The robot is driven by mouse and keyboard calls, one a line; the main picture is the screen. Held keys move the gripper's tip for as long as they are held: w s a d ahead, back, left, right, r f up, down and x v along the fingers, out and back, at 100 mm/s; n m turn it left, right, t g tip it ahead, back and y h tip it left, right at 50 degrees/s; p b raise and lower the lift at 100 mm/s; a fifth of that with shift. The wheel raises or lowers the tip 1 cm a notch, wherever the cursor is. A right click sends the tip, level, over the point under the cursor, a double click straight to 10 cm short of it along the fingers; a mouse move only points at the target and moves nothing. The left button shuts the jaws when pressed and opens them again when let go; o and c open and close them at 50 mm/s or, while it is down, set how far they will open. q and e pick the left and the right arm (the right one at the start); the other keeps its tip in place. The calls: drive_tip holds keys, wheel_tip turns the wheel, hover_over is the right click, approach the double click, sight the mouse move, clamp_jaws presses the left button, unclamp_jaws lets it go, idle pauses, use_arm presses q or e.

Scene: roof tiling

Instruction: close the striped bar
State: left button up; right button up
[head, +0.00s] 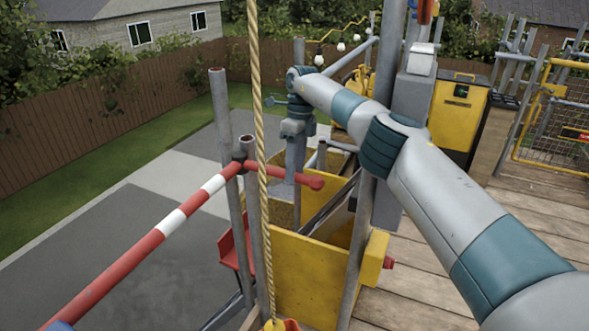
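The striped bar (172,222), red with white bands, runs from the bottom left up to a dark joint at a grey post (224,130). Its short red end (292,177) sticks out to the right past the posts. My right arm comes in from the right and bends down at its far end. My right gripper (296,129) is small and far off, beyond the bar's short end in the picture; whether its fingers are open or shut is unclear. I see no contact with the bar. My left gripper does not show.
A rope (258,130) hangs in front of the posts. A yellow panelled chute or box (305,278) stands below the bar's short end. A plank deck (520,235) lies at right, with a yellow cabinet (458,125) and mesh gate (555,130). Paved ground lies beneath the bar.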

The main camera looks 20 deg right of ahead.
drive_tip(key=shift+s+a, duration=0.1)
drive_tip(key=shift+a, duration=0.05)
